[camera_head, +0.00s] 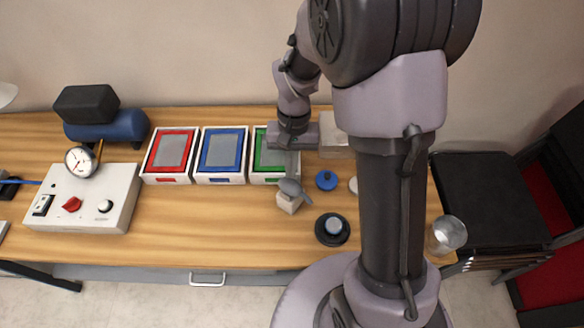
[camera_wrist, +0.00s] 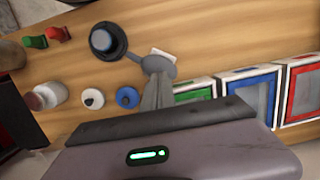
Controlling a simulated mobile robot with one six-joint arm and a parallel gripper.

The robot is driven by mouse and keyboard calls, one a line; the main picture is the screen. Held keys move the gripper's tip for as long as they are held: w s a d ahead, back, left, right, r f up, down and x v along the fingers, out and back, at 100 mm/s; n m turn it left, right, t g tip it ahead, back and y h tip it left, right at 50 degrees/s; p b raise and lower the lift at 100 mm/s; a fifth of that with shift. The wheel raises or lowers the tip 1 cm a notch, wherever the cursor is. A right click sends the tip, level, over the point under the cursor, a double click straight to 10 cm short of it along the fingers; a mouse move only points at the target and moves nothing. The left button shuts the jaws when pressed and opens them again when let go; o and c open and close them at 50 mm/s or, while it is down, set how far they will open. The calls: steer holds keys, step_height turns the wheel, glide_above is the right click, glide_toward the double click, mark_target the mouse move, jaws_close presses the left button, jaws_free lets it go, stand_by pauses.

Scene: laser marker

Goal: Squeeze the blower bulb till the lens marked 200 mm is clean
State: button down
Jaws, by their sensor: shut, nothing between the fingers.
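The grey blower bulb (camera_head: 289,187) sits on a small white block (camera_head: 288,204), its nozzle pointing right and toward the front. It also shows in the wrist view (camera_wrist: 158,66), just beyond my fingertips. A round black mount with a blue-grey top (camera_head: 332,229) stands near the nozzle; it also shows in the wrist view (camera_wrist: 103,42). I cannot read any 200 mm mark or tell whether the glass is dusty. My gripper (camera_head: 288,168) is shut and empty, behind the bulb near the green-framed box; its narrow grey fingers show in the wrist view (camera_wrist: 157,82). I cannot tell whether they touch the bulb.
Red (camera_head: 168,180), blue (camera_head: 220,179) and green (camera_head: 262,178) framed boxes stand at the back. A blue round piece (camera_head: 327,180) and a white one (camera_wrist: 92,99) lie near the mount. A control box (camera_head: 85,200) is left; bare wood lies between.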

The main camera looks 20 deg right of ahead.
step_height(320, 180, up, 10)
steer(key=w+d+p, duration=0.1)
steer(key=p, duration=0.1)
steer(key=shift+w+r, duration=0.15)
steer(key=shift+w, duration=0.15)
steer(key=shift+y, duration=0.3)
steer(key=f+b, duration=0.2)
steer(key=f, duration=0.2)
steer(key=s+f+b, duration=0.1)
steer(key=f+b, duration=0.2)
steer(key=f, duration=0.1)
steer(key=s+a+f+b, duration=0.1)
steer(key=f+b, duration=0.1)
steer(key=f, duration=0.2)
steer(key=shift+s+f, duration=0.1)
